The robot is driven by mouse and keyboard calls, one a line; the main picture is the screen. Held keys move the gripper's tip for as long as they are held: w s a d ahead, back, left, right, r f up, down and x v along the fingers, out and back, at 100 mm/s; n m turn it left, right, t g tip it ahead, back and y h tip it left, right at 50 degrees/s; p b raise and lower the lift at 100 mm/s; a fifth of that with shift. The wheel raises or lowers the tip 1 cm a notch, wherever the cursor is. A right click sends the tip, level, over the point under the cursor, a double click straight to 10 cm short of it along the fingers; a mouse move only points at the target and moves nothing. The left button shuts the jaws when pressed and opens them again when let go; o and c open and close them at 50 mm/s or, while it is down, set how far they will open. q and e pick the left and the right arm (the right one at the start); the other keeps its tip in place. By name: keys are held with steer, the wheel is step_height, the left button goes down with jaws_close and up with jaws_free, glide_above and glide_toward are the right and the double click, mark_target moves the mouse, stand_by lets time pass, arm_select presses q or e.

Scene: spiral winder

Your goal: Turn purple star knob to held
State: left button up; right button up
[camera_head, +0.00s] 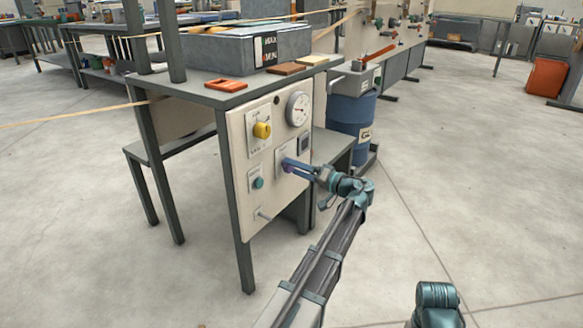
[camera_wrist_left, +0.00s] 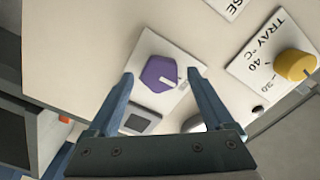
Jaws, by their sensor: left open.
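The purple star knob (camera_wrist_left: 158,73) sits on a pale plate (camera_wrist_left: 186,57) on the cream panel, with a white pointer mark on its face. In the head view the purple knob (camera_head: 288,166) is small and partly covered by the fingers. My left gripper (camera_wrist_left: 158,77) is open, with one blue finger on each side of the knob in the wrist view. In the head view the left gripper (camera_head: 286,164) reaches the panel from the right. I cannot tell whether the fingers touch the knob. The lettering on its plate is unreadable.
The panel (camera_head: 239,182) also holds a yellow knob (camera_head: 262,130), a round gauge (camera_head: 298,109), a dark square display (camera_head: 304,144), a teal button (camera_head: 257,183) and a small lever (camera_head: 264,215). A blue drum (camera_head: 346,114) stands behind on the right.

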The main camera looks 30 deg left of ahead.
arm_select(q)
steer(key=shift+a, duration=1.05)
jaws_close()
